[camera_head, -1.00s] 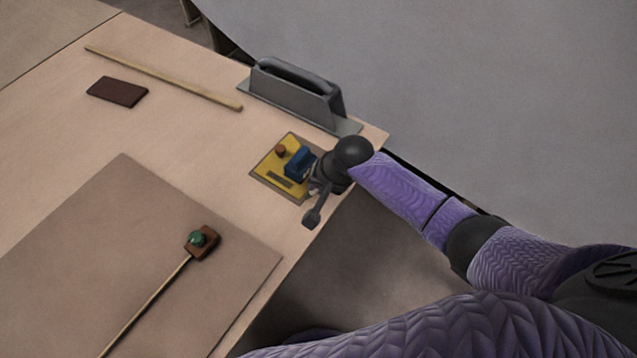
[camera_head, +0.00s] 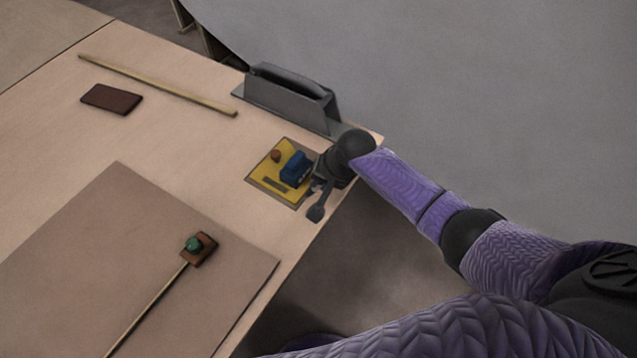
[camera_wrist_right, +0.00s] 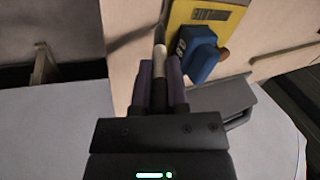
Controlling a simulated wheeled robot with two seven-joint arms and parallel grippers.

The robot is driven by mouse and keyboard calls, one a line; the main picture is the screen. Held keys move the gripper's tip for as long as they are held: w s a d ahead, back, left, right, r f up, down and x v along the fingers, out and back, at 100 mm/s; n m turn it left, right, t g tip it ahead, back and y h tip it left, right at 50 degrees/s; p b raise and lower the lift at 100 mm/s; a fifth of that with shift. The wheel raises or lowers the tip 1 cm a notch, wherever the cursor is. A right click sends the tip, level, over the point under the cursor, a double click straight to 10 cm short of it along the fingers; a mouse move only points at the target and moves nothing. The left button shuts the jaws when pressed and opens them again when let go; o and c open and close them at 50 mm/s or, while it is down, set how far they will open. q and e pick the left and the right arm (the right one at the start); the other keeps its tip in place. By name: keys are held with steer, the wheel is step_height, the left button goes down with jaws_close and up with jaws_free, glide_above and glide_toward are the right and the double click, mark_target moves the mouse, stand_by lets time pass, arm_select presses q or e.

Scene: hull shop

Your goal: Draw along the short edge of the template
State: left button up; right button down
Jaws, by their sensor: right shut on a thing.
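The template, a yellow plate (camera_head: 268,189) with a blue block (camera_head: 295,168) and a small reddish-brown knob (camera_head: 276,155), lies near the table's right edge. The plate (camera_wrist_right: 205,16) and blue block (camera_wrist_right: 198,52) also show in the right wrist view. My right gripper (camera_head: 317,190) is just right of the plate, by the table edge. In the right wrist view my right gripper (camera_wrist_right: 160,85) is shut on a thin pen-like tool (camera_wrist_right: 160,62) with a pale band and a dark end. I cannot tell whether its tip touches anything. My left gripper is not in view.
A grey handled tool (camera_head: 285,98) stands behind the plate, close to my right wrist. A wooden strip (camera_head: 155,84) and a dark brown block (camera_head: 111,99) lie farther left. A brown board (camera_head: 120,240) in front carries a green-knobbed piece (camera_head: 199,249) with a rod.

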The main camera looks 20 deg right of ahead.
steer(key=shift+w+d+b, duration=0.45)
steer(key=shift+w+d, duration=0.45)
steer(key=shift+d, duration=0.25)
steer(key=shift+w+d+b, duration=0.45)
steer(key=shift+w+d, duration=0.45)
steer(key=shift+d, duration=0.25)
step_height(320, 180, up, 13)
steer(key=p, duration=1.3)
steer(key=shift+a, duration=0.1)
